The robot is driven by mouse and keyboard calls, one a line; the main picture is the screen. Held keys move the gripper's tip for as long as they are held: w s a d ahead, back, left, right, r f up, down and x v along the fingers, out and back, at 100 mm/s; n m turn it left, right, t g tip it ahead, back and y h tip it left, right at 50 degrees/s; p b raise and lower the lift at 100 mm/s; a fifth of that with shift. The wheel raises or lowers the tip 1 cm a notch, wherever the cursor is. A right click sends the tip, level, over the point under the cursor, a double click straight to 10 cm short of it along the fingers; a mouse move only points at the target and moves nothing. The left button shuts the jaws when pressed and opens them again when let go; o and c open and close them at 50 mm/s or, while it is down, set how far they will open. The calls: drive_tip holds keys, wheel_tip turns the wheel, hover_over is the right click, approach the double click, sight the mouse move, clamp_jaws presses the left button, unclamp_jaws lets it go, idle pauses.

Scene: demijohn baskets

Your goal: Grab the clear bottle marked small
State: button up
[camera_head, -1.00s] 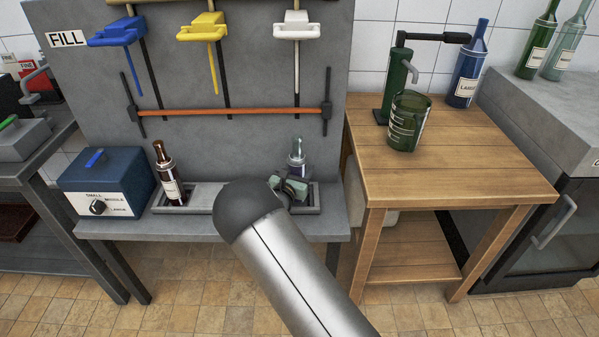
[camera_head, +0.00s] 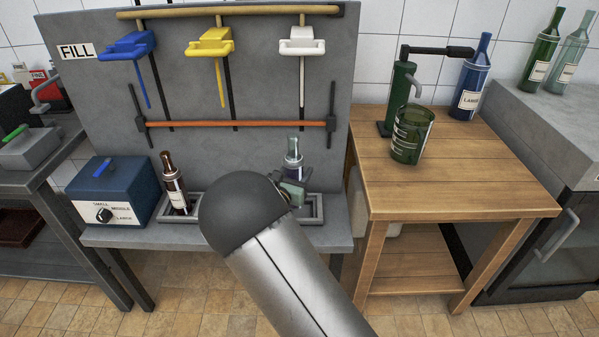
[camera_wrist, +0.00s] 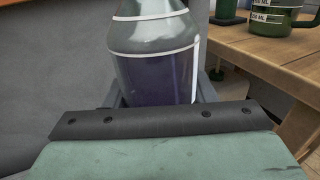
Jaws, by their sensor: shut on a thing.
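A clear bottle (camera_head: 293,152) with dark purplish contents stands in the right part of the grey trough on the filling bench, partly hidden by my arm and gripper. My gripper (camera_head: 291,188) is at the bottle's lower body and shut on it. In the wrist view the bottle (camera_wrist: 152,62) rises upright just beyond the dark jaw edge (camera_wrist: 155,122), with white lines around it. No size word is readable on it, and its base is hidden.
A brown bottle (camera_head: 174,184) leans in the trough's left part. A blue box with a size dial (camera_head: 112,192) stands left of it. Blue, yellow and white levers (camera_head: 302,42) hang above. A wooden table (camera_head: 470,170) at right bears a green jug (camera_head: 411,135) and a blue bottle (camera_head: 471,78).

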sight(290, 172)
drive_tip(key=shift+s+a+r+p, duration=0.15)
drive_tip(key=shift+s+a+r, duration=0.35)
drive_tip(key=shift+s, duration=0.75)
drive_tip(key=shift+s+a+r+p, duration=0.25)
drive_tip(key=shift+s+r, duration=0.45)
drive_tip(key=shift+s, duration=0.55)
drive_tip(key=shift+s+a+r+p, duration=0.1)
drive_tip(key=shift+s+a+r, duration=0.4)
drive_tip(key=shift+s, duration=0.75)
drive_tip(key=shift+s+d+r, duration=0.1)
drive_tip(key=shift+d+r, duration=0.05)
